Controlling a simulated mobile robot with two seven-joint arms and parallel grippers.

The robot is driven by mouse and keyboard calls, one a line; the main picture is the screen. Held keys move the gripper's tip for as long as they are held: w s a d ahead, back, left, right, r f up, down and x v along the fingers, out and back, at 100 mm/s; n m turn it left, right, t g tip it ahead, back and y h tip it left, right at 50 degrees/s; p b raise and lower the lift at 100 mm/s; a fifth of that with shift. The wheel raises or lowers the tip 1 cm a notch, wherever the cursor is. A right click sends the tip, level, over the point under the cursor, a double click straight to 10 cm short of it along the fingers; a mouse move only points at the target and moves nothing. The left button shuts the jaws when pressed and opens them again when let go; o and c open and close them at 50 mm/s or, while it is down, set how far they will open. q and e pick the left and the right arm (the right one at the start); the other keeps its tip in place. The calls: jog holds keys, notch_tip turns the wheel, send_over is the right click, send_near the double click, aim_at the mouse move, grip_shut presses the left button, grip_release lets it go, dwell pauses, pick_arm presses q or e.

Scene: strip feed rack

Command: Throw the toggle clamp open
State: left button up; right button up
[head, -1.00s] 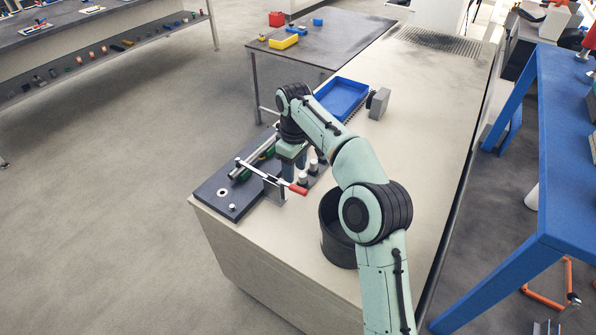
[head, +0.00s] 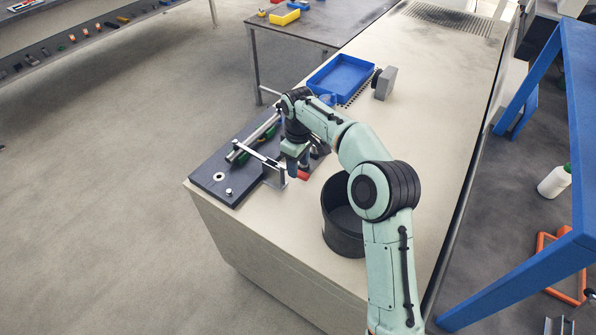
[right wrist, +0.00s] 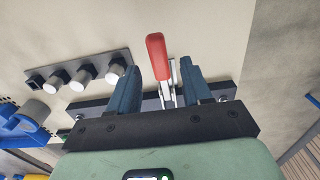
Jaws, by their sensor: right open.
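The toggle clamp (head: 266,158) stands on a dark base plate (head: 211,182) at the left edge of the bench. Its pale arm reaches over a rod lying on the plate. Its red handle (head: 303,175) points to the right and is partly hidden by my right gripper (head: 294,168) in the head view. In the right wrist view the red handle (right wrist: 157,58) stands between the two spread fingers of my right gripper (right wrist: 161,72), with a gap on both sides. The right gripper is open and holds nothing. My left gripper is not in view.
A black round bin (head: 343,240) stands just right of the clamp, close to my right arm. A blue tray (head: 341,76) and a grey block (head: 385,83) are farther back. The bench's right side is clear.

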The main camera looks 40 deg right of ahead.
jog(key=shift+f, duration=1.25)
grip_shut()
